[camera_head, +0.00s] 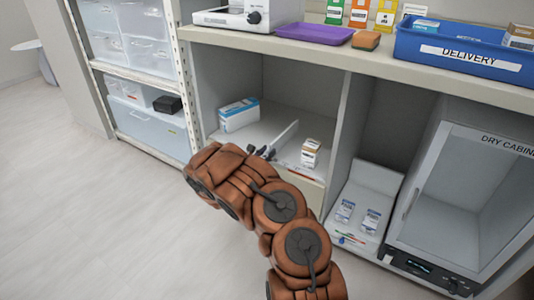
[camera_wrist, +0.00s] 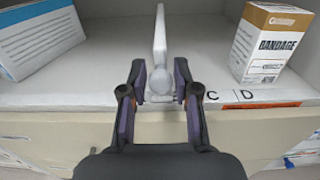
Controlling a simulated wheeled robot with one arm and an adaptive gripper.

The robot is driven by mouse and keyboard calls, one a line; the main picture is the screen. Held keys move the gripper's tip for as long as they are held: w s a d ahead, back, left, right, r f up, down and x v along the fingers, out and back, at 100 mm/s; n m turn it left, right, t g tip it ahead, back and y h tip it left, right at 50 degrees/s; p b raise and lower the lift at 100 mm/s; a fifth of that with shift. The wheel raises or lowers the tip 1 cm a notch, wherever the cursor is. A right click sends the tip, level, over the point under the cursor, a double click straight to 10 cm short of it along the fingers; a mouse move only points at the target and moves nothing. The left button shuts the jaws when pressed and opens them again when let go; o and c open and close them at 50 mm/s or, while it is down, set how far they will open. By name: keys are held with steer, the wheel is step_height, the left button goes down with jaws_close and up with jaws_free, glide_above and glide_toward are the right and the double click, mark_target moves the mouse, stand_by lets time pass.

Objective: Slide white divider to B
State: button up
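The white divider (camera_wrist: 160,45) stands upright on the shelf of the open compartment, its thin front edge facing my wrist camera. In the head view the divider (camera_head: 284,137) runs back into the compartment, between a blue-and-white box and the bandage box. The letters C (camera_wrist: 213,96) and D (camera_wrist: 247,95) show on the shelf's front strip, right of the divider. A and B cannot be seen; my fingers cover part of the strip.
Bare shelf lies between each box and the divider. The compartment's right wall (camera_head: 347,125) and the countertop (camera_head: 380,62) bound the space.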

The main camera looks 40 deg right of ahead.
steer(key=shift+o, duration=1.1)
steer(key=shift+s+d, duration=0.15)
steer(key=shift+d, duration=0.05)
steer(key=v, duration=1.2)
steer(key=s+d+r+m+g+p, duration=0.1)
steer(key=s+r+m+g+p, duration=0.25)
steer(key=r, duration=0.65)
steer(key=s+d+r+m+g+p, duration=0.2)
steer(key=s+r+m+p, duration=0.25)
steer(key=r, duration=0.45)
steer(key=s+a+r+m+g+y+p, duration=0.3)
steer(key=s+r+m+g+p, duration=0.35)
steer(key=s+r, duration=0.9)
steer(key=s+a+r+m+t+y+p, duration=0.1)
steer(key=s+a+r+y+p, duration=0.3)
steer(key=a+p, duration=0.4)
steer(key=s+a+r+m+t+y+p, duration=0.2)
steer(key=s+a+r+y+p, duration=0.3)
steer(key=a, duration=0.7)
steer(key=s+a+r+m+t+y+p, duration=0.2)
steer(key=s+a+r+m+y+p, duration=0.2)
steer(key=s+a+r+p, duration=0.3)
steer(key=a+r+y+p, duration=0.1)
steer(key=a+r+p, duration=0.2)
steer(key=r+p, duration=0.1)
steer(key=shift+s+a+r+p, duration=0.15)
steer(key=shift+s+r+p, duration=0.1)
steer(key=shift+p, duration=0.1)
